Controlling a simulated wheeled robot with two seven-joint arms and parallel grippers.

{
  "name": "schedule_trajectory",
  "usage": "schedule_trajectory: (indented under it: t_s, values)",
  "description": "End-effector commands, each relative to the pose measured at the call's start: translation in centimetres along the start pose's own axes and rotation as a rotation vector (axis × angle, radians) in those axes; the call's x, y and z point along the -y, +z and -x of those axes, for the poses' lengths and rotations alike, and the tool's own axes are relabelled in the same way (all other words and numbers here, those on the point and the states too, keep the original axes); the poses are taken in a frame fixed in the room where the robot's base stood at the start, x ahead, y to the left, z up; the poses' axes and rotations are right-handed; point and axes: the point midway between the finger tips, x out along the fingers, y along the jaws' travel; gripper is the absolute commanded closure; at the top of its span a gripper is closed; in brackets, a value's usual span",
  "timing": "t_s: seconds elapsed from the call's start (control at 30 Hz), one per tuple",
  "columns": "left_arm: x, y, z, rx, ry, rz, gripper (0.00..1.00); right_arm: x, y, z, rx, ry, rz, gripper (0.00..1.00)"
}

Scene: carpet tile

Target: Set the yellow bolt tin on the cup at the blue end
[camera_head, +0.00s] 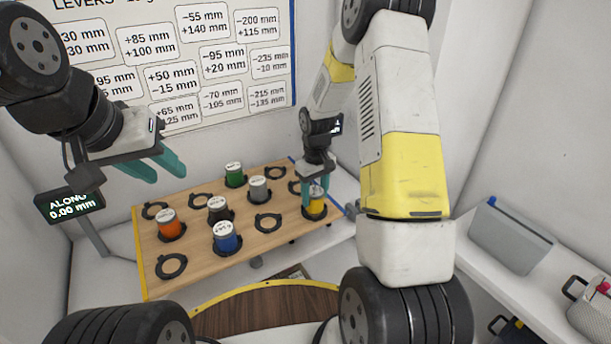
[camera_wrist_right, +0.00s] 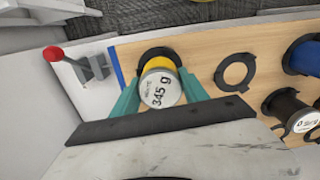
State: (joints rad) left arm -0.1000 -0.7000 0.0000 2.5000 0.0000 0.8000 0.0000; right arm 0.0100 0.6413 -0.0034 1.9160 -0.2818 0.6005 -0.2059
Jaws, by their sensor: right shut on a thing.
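The yellow bolt tin (camera_head: 317,207) is at the right end of the wooden board (camera_head: 195,260), by the blue edge strip (camera_wrist_right: 116,67). In the right wrist view the tin (camera_wrist_right: 160,68) shows a white lid marked 345 g. My right gripper (camera_head: 314,193) is shut on it, with a teal finger on each side. The black cup (camera_wrist_right: 160,51) at the blue end shows right at the tin's base; I cannot tell whether the tin rests fully on it. My left gripper (camera_head: 166,176) is open and empty, above the board's left part.
An empty cup ring (camera_head: 267,215) lies left of the yellow tin. A red-knobbed lever (camera_wrist_right: 57,54) stands beyond the blue end. A display (camera_head: 69,205) reads 0.00 mm.

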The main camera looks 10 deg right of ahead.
Motion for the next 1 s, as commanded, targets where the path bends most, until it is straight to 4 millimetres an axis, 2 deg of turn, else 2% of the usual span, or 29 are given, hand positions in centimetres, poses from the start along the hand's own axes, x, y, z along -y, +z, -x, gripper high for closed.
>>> schedule_trajectory:
  t_s: [0.47,1.0]
  values:
    - [0.0,0.0,0.0,0.0,0.0,0.0,0.64,0.0,0.0,-0.2,-0.001,0.0,0.0,1.0]
    - [0.0,0.0,0.0,0.0,0.0,0.0,0.64,0.0,0.0,-1.2,0.001,0.0,0.0,1.0]
